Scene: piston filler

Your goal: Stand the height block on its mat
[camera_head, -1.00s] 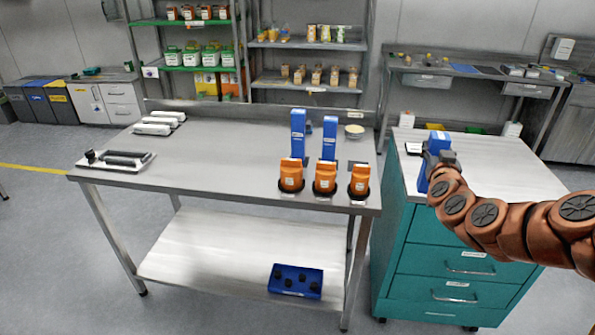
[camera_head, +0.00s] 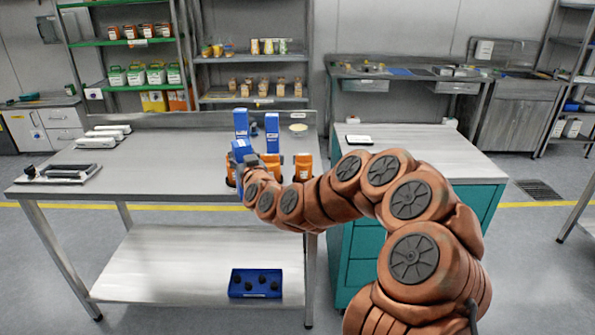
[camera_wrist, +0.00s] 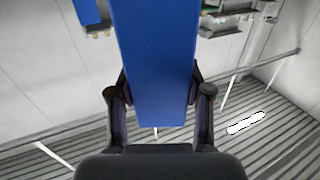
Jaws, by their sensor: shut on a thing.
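My gripper (camera_wrist: 158,92) is shut on a long blue height block (camera_wrist: 157,50), which fills the space between its two fingers in the wrist view. In the head view, my gripper (camera_head: 246,163) and the held block (camera_head: 239,149) are above the front right part of the steel table (camera_head: 160,165), in front of the standing blue blocks. The held block looks tilted; its gap above the table cannot be judged. I cannot make out the mat for certain; my arm and the orange units hide part of the table.
Two blue uprights (camera_head: 241,121) (camera_head: 272,126) stand behind a row of orange units (camera_head: 303,165), partly covered by my arm. The teal cabinet's top (camera_head: 420,140) is mostly clear. The table's middle is free.

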